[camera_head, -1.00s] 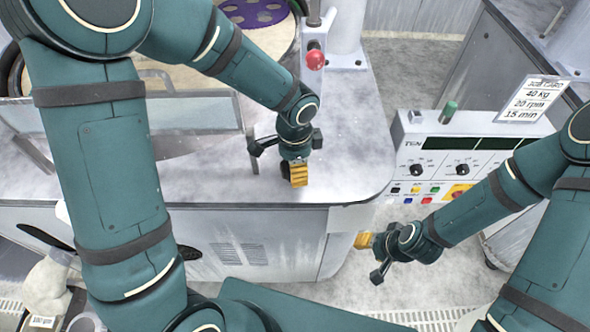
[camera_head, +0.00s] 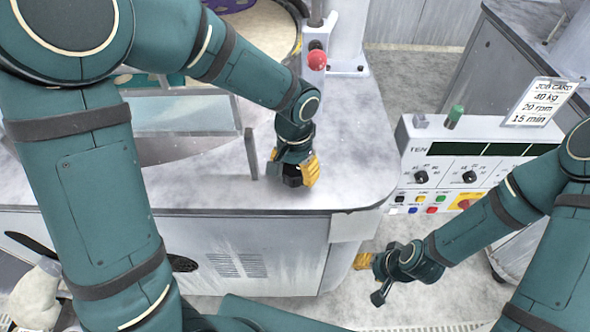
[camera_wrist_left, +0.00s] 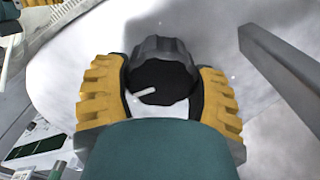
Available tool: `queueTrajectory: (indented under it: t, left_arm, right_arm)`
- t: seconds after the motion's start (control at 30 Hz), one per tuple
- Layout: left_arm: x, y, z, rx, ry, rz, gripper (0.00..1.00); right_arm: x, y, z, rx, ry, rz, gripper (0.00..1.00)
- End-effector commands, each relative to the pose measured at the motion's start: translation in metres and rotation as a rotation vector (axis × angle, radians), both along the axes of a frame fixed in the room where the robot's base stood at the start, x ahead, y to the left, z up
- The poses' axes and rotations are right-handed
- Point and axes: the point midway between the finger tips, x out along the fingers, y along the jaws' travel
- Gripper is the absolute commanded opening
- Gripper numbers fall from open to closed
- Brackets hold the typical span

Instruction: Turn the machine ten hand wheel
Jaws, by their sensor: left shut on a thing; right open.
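The hand wheel is a dark, lobed knob with a white mark on its top. In the left wrist view the hand wheel (camera_wrist_left: 165,76) sits between the yellow finger pads of my left gripper (camera_wrist_left: 160,95). In the head view my left gripper (camera_head: 293,172) points down at the grey machine top, shut on the hand wheel, which is mostly hidden there. My right gripper (camera_head: 366,261) is open and empty, low beside the machine's right corner. The control box (camera_head: 460,160) marked "TEN" stands to the right.
A red ball-topped lever (camera_head: 317,60) rises behind my left gripper. An upright grey post (camera_head: 251,154) stands close to its left. A job card (camera_head: 541,102) stands on the control box. The machine top (camera_head: 350,165) is clear right of the gripper.

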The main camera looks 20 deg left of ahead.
Motion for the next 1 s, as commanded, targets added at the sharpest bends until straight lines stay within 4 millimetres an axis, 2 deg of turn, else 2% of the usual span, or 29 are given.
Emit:
queueTrajectory:
  t: [0.6,0.63,0.7,0.73,1.0]
  left_arm:
    - [0.0009,0.0001,0.0012,0.0,-0.003,0.043,0.26]
    - [0.0009,0.0001,0.0012,0.0,-0.003,0.043,0.67]
    - [0.0008,0.0001,0.0011,0.0,-0.003,0.043,0.92]
    - [0.0007,0.0001,0.001,0.0,-0.002,0.043,0.95]
    - [0.0003,0.0001,0.0005,0.0,-0.001,0.042,0.95]
  right_arm:
    - [-0.0006,0.0001,-0.0017,0.0,0.002,0.001,0.47]
    - [-0.0005,0.0001,-0.0017,0.0,0.002,0.001,0.47]
    - [-0.0005,0.0001,-0.0017,0.0,0.002,0.001,0.47]
    - [-0.0005,0.0001,-0.0017,0.0,0.002,0.001,0.47]
    - [-0.0004,0.0001,-0.0018,0.0,0.001,0.0,0.47]
